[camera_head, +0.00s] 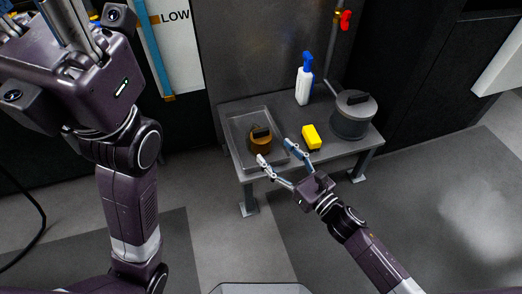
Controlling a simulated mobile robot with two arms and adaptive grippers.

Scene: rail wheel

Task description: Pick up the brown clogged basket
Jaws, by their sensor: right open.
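The brown basket (260,143) sits in a shallow grey tray (237,125) at the left of the low metal table (310,165). It has a dark handle on top. My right gripper (274,151) is open, with its fingers spread at the tray's front right edge. The fingertips point toward the basket, and one is close to its lower side. I cannot tell whether it touches. My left gripper (65,15) is raised at the upper left, far from the table. Its fingers run out of the top of the view.
A yellow block (312,137) lies right of the tray. A white spray bottle with a blue top (304,80) stands behind it. A grey lidded pot (353,116) stands at the table's right. A pipe with a red valve handle (345,20) runs up behind. The floor in front is clear.

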